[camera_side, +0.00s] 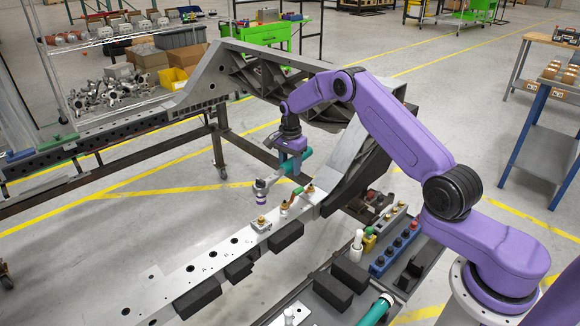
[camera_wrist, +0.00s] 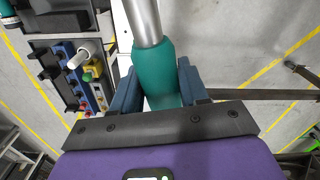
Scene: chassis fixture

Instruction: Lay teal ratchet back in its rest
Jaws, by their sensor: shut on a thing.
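The teal ratchet (camera_side: 303,163) is held in my gripper (camera_side: 291,168), above the chassis rail and near its bolts. Its grey head, with a purple-banded end, points down and left in the side view. In the wrist view, the teal handle (camera_wrist: 154,72) lies between the two fingers of my gripper (camera_wrist: 158,88), and the silver shaft runs to the top edge. The ratchet is clear of the dark tool tray (camera_side: 397,292). I cannot tell which part of the tray is the ratchet's rest; two black blocks (camera_side: 332,289) stand there.
A second teal-handled thing (camera_side: 376,310) lies at the tray's near end. The tray also holds a blue socket block (camera_side: 393,252), a white cylinder (camera_side: 357,239) and a yellow piece (camera_side: 369,240). The chassis rail (camera_side: 212,262) with brass-coloured bolts runs beside it.

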